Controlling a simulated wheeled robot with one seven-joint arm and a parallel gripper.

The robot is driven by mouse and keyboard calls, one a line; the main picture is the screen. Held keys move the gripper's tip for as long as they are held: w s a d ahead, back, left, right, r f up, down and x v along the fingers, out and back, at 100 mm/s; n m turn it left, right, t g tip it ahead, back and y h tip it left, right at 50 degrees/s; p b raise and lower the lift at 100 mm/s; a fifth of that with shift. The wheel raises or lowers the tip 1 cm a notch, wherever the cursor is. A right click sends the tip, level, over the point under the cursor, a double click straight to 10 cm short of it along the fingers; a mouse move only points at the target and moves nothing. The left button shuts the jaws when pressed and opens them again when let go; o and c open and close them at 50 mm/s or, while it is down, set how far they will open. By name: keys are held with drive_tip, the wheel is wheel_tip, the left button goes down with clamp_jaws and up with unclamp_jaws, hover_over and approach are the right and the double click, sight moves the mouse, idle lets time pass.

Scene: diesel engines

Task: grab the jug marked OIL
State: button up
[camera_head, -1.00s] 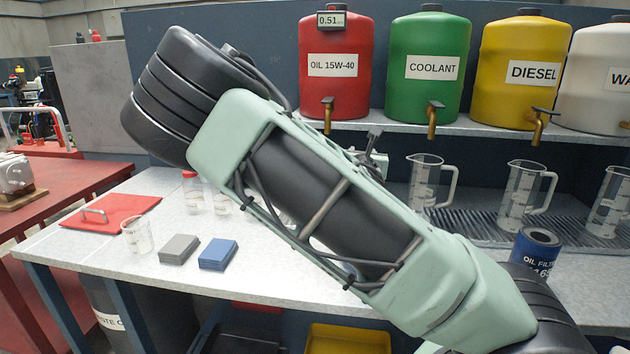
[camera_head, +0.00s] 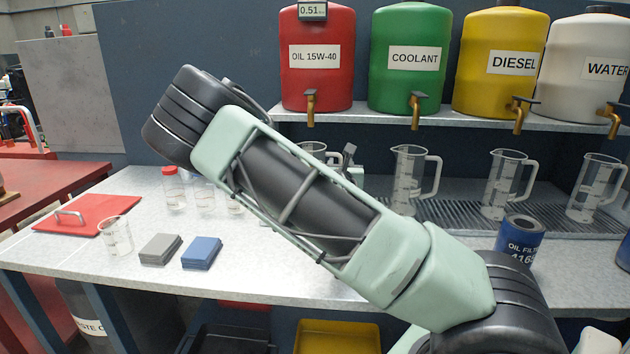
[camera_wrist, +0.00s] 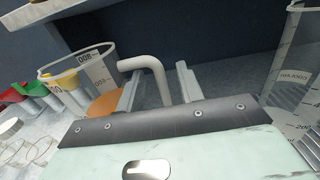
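A clear measuring jug (camera_head: 312,148) stands below the red OIL 15W-40 tank (camera_head: 317,75), mostly hidden behind my arm in the head view. In the wrist view a clear jug (camera_wrist: 78,66), apparently the same one, has its pale handle (camera_wrist: 155,72) toward me and an amber patch low inside. I cannot read an OIL mark on it. My gripper (camera_wrist: 158,88) is open, with the handle between its two fingers and a gap showing on the right side. In the head view my gripper (camera_head: 347,160) is partly hidden by my arm.
More jugs stand to the right on the drip grate, the nearest (camera_head: 410,180) close to my gripper. A shelf (camera_head: 440,121) with taps overhangs them. An oil filter (camera_head: 519,242), sponge-like blocks (camera_head: 201,253) and a beaker (camera_head: 116,236) sit on the bench.

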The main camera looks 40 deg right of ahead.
drive_tip(key=x, duration=0.3)
drive_tip(key=shift+w+d, duration=0.2)
clamp_jaws()
idle(1.3)
